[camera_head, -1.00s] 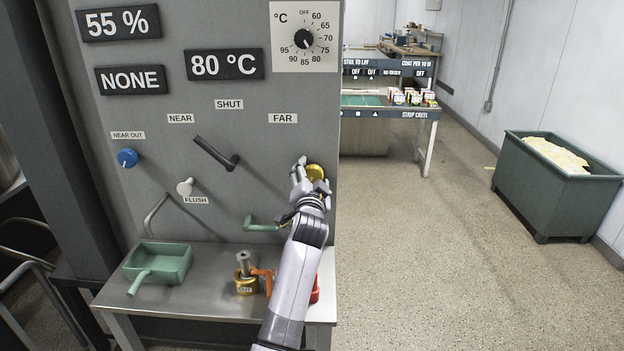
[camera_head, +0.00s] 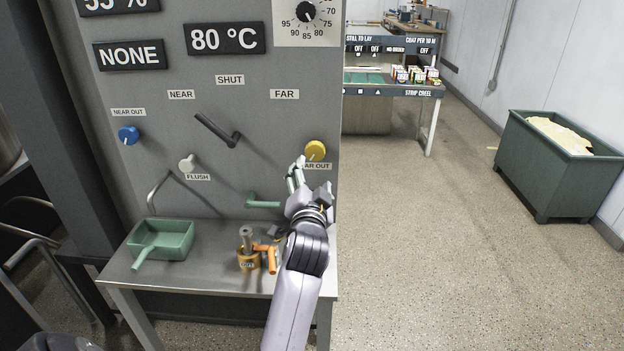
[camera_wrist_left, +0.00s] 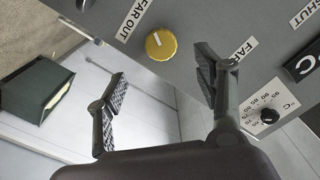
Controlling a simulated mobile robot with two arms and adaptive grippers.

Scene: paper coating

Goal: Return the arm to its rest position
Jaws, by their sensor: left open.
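My left gripper (camera_head: 296,176) is open and empty in front of the grey panel (camera_head: 265,115), just below and left of the yellow FAR OUT knob (camera_head: 315,150). In the left wrist view the two fingers (camera_wrist_left: 160,95) are spread wide, with the yellow knob (camera_wrist_left: 160,44) beyond them and apart from them. My left arm (camera_head: 298,290) reaches up from the bottom of the head view and partly covers the FAR OUT label. My right gripper does not show clearly.
A black lever (camera_head: 217,131), blue knob (camera_head: 129,135) and white FLUSH knob (camera_head: 187,163) are on the panel. A green scoop (camera_head: 162,240) and a brass piece with an orange handle (camera_head: 248,260) stand on the metal shelf (camera_head: 205,272). A green bin (camera_head: 545,170) stands right; the floor between is clear.

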